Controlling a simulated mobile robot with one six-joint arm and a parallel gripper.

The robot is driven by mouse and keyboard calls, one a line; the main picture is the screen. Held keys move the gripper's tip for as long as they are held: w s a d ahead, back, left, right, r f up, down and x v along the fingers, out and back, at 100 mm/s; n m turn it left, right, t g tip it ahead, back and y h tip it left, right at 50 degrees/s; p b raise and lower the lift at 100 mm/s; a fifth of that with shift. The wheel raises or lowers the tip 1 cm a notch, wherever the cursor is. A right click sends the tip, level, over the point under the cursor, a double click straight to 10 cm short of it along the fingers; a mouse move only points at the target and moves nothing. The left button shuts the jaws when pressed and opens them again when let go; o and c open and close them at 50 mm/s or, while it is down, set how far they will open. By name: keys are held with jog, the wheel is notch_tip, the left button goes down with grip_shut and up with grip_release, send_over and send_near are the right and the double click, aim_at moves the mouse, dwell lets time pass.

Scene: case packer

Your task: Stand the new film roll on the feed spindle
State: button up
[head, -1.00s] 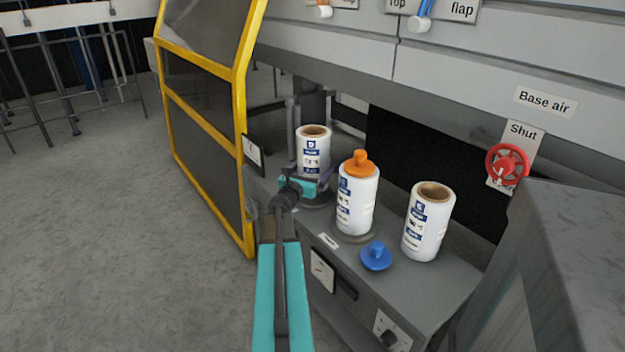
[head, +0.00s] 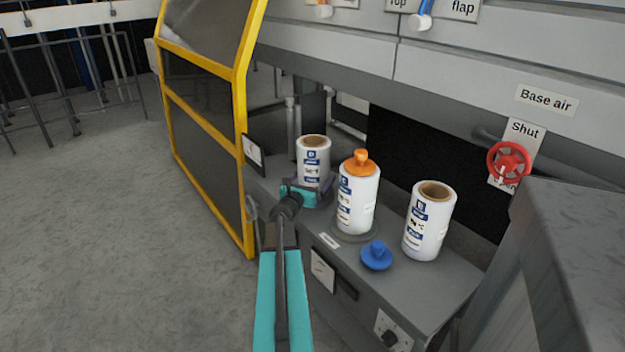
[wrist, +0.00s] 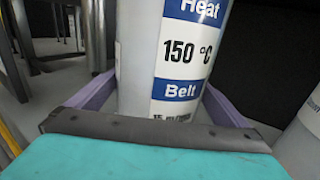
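The leftmost white film roll (head: 314,152), with blue-and-white labels and an open brown core, stands upright at the back of the grey deck. My gripper (head: 299,192) reaches it from the front, with purple fingers around its lower part. In the wrist view the roll (wrist: 183,60) is between the two fingers (wrist: 160,95), which meet its sides; they look shut on it. The feed spindle is not visible; the roll and gripper hide the place below. I cannot tell whether the roll's bottom rests on its seat.
A second roll (head: 358,205) with an orange cap (head: 361,162) stands on a round plate just right. A third, uncapped roll (head: 428,225) stands farther right. A blue cap (head: 376,256) lies in front. A yellow-framed guard door (head: 240,130) is close on the left.

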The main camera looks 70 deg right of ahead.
jog(key=shift+r, duration=0.2)
jog(key=shift+w+a, duration=0.15)
jog(key=shift+a, duration=1.85)
jog(key=shift+w+a, duration=0.15)
jog(key=shift+a, duration=1.85)
jog(key=shift+w+a, duration=0.15)
jog(key=shift+a, duration=1.85)
jog(key=shift+w, duration=0.1)
